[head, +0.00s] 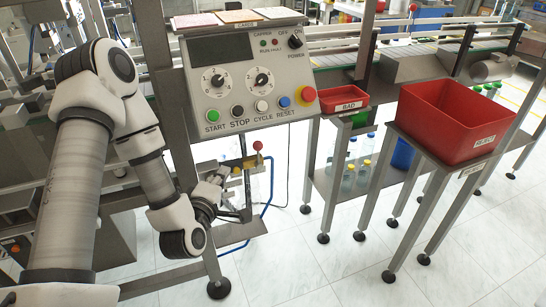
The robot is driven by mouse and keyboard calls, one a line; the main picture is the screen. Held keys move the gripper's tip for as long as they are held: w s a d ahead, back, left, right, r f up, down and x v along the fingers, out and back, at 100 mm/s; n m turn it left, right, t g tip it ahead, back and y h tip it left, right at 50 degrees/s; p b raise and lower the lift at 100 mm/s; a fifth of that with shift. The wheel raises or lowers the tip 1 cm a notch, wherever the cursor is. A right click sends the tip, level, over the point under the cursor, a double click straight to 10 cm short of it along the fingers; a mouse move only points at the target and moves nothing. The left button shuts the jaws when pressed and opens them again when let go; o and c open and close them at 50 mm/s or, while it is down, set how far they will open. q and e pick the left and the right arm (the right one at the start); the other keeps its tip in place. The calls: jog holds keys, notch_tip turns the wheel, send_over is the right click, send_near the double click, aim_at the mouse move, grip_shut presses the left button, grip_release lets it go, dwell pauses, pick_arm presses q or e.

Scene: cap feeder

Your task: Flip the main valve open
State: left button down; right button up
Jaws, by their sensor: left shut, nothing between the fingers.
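The valve assembly (248,162) is a brass-coloured fitting below the control panel, with a red ball knob (258,146) standing above it. A blue hose runs down from this area. My left arm comes in from the left and bends down to my left gripper (221,174), which is shut and empty. The gripper is just left of the brass fitting and below the red knob. Whether it touches the fitting cannot be told at this size, and it hides part of the piping behind it. My right gripper is not in view.
The control panel (237,108), with buttons, dials and a red stop knob (308,94), overhangs the valve. A steel post (165,90) stands close to my left arm. A red BAD tray (341,105) and red REJECT bin (452,125) stand to the right. Tiled floor is open in front.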

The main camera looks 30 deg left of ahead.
aim_at(258, 155)
pick_arm(q)
jog(key=d+b+x, duration=0.1)
jog(key=d+x, duration=0.1)
jog(key=x, duration=1)
jog(key=shift+w+f, duration=0.3)
jog(key=shift+w, duration=0.4)
jog(key=shift+d, duration=0.1)
jog(key=shift+d+r, duration=0.1)
jog(key=shift+w+d+r+m, duration=0.1)
jog(key=shift+w+m, duration=0.05)
jog(key=shift+m, duration=0.15)
